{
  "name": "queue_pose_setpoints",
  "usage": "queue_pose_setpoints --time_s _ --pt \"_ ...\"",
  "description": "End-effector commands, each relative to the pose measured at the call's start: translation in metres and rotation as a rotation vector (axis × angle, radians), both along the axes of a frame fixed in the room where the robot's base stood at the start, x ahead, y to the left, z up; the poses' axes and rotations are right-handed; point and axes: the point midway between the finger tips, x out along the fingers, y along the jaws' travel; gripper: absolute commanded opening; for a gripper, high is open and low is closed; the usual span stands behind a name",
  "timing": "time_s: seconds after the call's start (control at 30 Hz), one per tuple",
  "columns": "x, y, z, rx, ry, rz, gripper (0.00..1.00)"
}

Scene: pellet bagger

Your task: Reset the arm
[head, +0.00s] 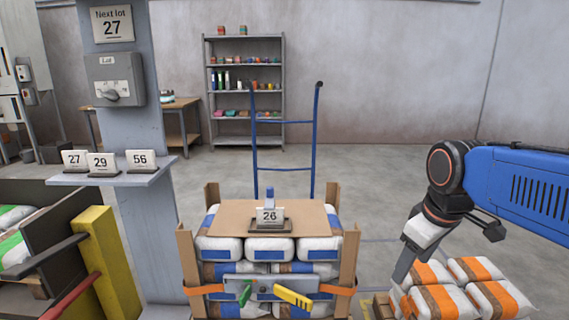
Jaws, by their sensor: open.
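My blue arm (525,190) reaches in from the right edge, with a dark joint ringed in orange. My gripper (403,268) hangs below that joint, pointing down and a little left. It is open, and nothing shows held in it; its fingers overlap in this view. It is in front of or above the orange-and-white bags (430,274) at the lower right; I cannot tell the gap. It is apart from the strapped bag stack (220,248) in the middle.
A blue hand-truck frame (316,140) rises behind. A grey post (140,215) with a dial box (115,80) and number-card shelf (120,179) stands left. Open floor (385,170) lies behind.

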Motion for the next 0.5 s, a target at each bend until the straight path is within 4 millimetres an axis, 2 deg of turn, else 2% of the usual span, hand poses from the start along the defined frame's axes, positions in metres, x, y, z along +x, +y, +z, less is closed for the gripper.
queue_pose_setpoints --time_s 0.03,0.1,0.3,0.5 --pt "-0.015 -0.002 -0.007 0.014 -0.016 -0.053 0.61" --pt "-0.033 -0.005 -0.017 0.038 -0.038 -0.135 0.61" --pt "-0.077 -0.011 -0.050 0.110 -0.097 -0.355 0.61" --pt "-0.101 -0.014 -0.072 0.160 -0.131 -0.488 0.61"
